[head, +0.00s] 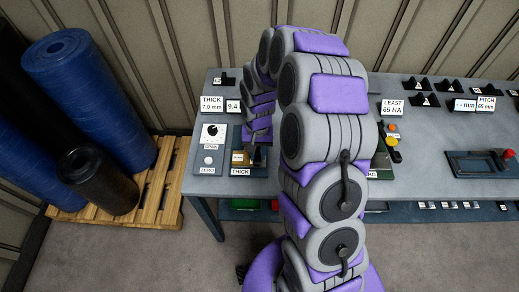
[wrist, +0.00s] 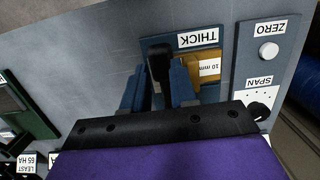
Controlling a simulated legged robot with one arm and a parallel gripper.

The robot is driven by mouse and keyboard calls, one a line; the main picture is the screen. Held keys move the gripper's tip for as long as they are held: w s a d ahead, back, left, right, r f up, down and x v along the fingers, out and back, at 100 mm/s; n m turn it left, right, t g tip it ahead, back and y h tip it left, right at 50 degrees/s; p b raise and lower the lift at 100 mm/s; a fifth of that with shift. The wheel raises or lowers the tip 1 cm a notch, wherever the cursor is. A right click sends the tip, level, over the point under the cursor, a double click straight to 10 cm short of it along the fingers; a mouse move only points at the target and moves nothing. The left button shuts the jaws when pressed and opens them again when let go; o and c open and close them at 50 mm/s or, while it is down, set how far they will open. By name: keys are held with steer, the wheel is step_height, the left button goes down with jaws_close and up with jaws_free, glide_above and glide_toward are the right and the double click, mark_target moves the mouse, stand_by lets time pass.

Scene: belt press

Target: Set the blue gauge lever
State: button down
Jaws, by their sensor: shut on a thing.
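The blue gauge (wrist: 210,52), a dark blue plate labelled THICK, lies on the grey bench; in the head view it sits at the bench's left front (head: 241,172). Its lever (wrist: 160,62) shows a black grip between the blue fingers of my gripper (wrist: 158,88), which is shut on it. The lever's lower part is partly hidden by the fingers. A brown block marked 10 mm (wrist: 203,70) sits on the gauge beside the right finger. In the head view my arm hides much of the gripper. A sign reads THICK 7.0 mm (head: 212,104), and a display beside it reads 9.4 (head: 233,106).
A panel with a SPAN dial and a ZERO button (head: 211,150) is just left of the gauge. Blue rolls (head: 85,90) and a black roll stand on a wooden pallet (head: 160,205) at the left. A green device (wrist: 22,105) is across the bench.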

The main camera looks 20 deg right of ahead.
steer(key=shift+s+a+f, duration=0.1)
steer(key=shift+s+f, duration=0.15)
steer(key=shift+s, duration=0.15)
stand_by(0.3)
steer(key=c, duration=1.8)
jaws_free()
steer(key=o, duration=0.7)
steer(key=shift+w+a+r, duration=0.1)
steer(key=shift+w+r, duration=0.05)
steer(key=shift+r, duration=0.05)
steer(key=o, duration=0.3)
steer(key=shift+w, duration=0.3)
steer(key=shift+r, duration=0.15)
step_height(320, 180, up, 17)
steer(key=w+p, duration=0.1)
steer(key=w, duration=0.1)
steer(key=shift+w+d+p, duration=0.25)
steer(key=shift+p, duration=0.05)
